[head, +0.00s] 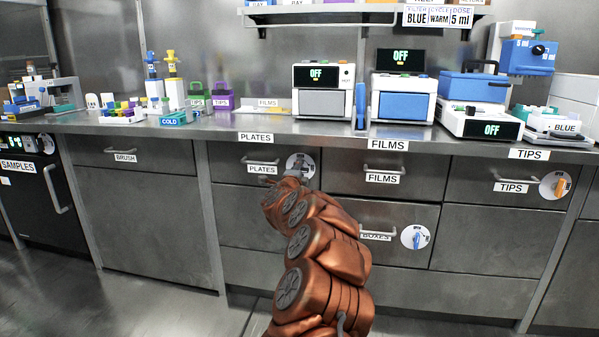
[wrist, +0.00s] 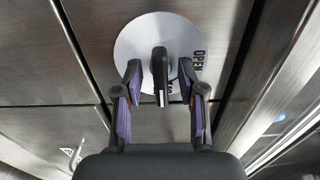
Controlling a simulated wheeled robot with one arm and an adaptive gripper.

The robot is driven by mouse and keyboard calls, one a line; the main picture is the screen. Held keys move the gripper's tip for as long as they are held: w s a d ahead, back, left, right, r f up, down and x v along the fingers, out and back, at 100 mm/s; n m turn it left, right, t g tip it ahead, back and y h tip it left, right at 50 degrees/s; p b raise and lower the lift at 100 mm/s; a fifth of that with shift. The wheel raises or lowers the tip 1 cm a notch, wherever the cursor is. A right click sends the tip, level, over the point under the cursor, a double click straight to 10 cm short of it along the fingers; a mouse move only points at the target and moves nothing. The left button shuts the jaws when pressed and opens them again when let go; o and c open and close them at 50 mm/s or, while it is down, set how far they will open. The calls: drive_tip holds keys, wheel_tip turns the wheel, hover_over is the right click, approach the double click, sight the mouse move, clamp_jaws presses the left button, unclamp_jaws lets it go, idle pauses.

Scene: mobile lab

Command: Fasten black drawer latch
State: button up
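The black drawer latch (wrist: 160,75) is a dark lever on a white round plate (wrist: 128,50) in the wrist view. The plate carries the word OPEN at its right edge; other lettering is partly hidden. The lever stands lengthwise in that picture, between the two fingers of my gripper (wrist: 159,70). The gripper is open, with a visible gap on each side of the lever. In the head view, the white plate (head: 304,160) is at the right end of the PLATES drawer (head: 228,158); my arm hides most of the gripper and lever there.
The FILMS drawer (head: 345,170) is to the right. The BOXES drawer (head: 390,215) below it has a blue latch (head: 415,239); the TIPS drawer (head: 480,190) has an orange-brown latch (head: 559,187). The bench (head: 330,131) with several devices overhangs the drawers.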

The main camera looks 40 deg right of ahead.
drive_tip(key=v, duration=1.1)
drive_tip(key=shift+a, duration=0.25)
drive_tip(key=shift+s, duration=0.1)
idle(0.4)
